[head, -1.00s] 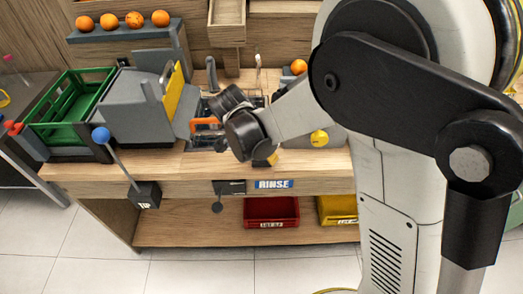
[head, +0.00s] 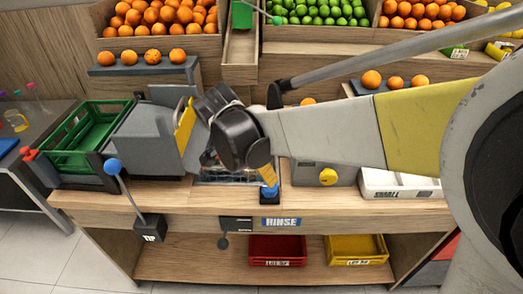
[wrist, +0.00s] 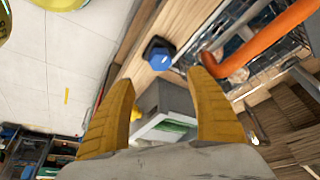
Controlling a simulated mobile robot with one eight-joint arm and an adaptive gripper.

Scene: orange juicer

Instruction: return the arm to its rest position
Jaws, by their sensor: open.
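My arm (head: 330,133) reaches in from the right of the head view, with a grey and yellow-green link. My gripper (head: 266,180) hangs in front of the juicer counter, its yellow finger pointing down beside a blue knob (head: 270,192). In the wrist view, the two yellow fingers of my gripper (wrist: 163,80) stand wide apart with nothing between their tips. The blue knob also shows there (wrist: 159,60), beyond the fingers. Contact between finger and knob cannot be told from the head view.
A green crate (head: 60,160) and grey machine (head: 145,143) stand left on the wooden counter (head: 185,200). A blue-ball lever (head: 128,190) projects at the front. A white tray (head: 405,192) is right. Red (head: 276,256) and yellow (head: 357,257) bins sit below. Open floor lies in front.

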